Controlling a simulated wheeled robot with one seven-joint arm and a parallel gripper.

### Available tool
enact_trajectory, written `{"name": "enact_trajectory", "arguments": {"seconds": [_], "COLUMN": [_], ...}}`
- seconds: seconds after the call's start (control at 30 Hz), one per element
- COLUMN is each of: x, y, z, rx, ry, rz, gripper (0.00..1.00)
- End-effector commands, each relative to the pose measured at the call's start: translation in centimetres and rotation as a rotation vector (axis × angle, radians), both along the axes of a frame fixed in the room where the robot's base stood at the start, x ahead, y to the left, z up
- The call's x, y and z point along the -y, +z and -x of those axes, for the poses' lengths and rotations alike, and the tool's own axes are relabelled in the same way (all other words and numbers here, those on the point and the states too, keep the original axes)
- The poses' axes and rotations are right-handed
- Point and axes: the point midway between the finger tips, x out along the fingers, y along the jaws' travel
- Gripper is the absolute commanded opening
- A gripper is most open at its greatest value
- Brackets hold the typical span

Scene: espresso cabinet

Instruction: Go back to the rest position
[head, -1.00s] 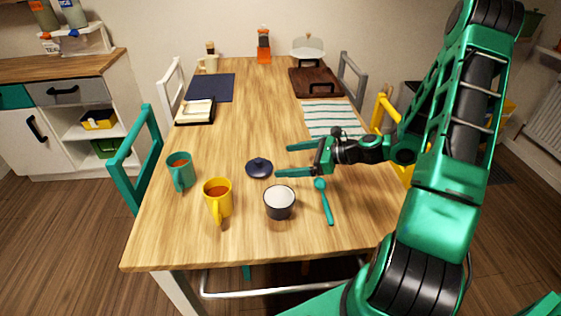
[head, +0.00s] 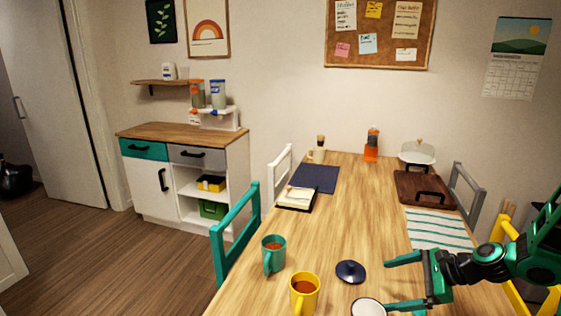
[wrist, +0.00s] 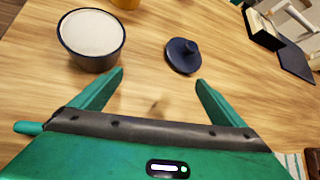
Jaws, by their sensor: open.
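My gripper (head: 388,285) is open and empty over the right part of the wooden table (head: 345,215). In the wrist view, its two green fingers (wrist: 160,82) are spread, with bare table between them. A dark blue lid (head: 351,271) with a knob lies on the table beyond the fingertips; it also shows in the wrist view (wrist: 183,55). The wrist view shows this bowl (wrist: 92,44) more fully, left of the lid.
A teal mug (head: 273,254) and a yellow mug (head: 304,294) stand left of my gripper. A striped cloth (head: 438,229), a brown tray (head: 408,190) and a navy mat (head: 314,178) lie farther back. Chairs line both table sides. A cabinet (head: 156,194) stands at left.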

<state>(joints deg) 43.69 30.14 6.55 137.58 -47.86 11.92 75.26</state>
Motion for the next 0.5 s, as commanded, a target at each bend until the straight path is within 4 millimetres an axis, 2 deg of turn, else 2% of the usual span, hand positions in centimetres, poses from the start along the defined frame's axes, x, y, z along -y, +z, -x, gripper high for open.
{"name": "enact_trajectory", "arguments": {"seconds": [0.27,0.5], "x": [1.9,4.2], "y": [1.8,4.6], "z": [3.7,7.1], "rx": [0.038,0.054], "ry": [0.263,0.468], "rz": [0.317,0.543], "gripper": [0.94,0.94]}}
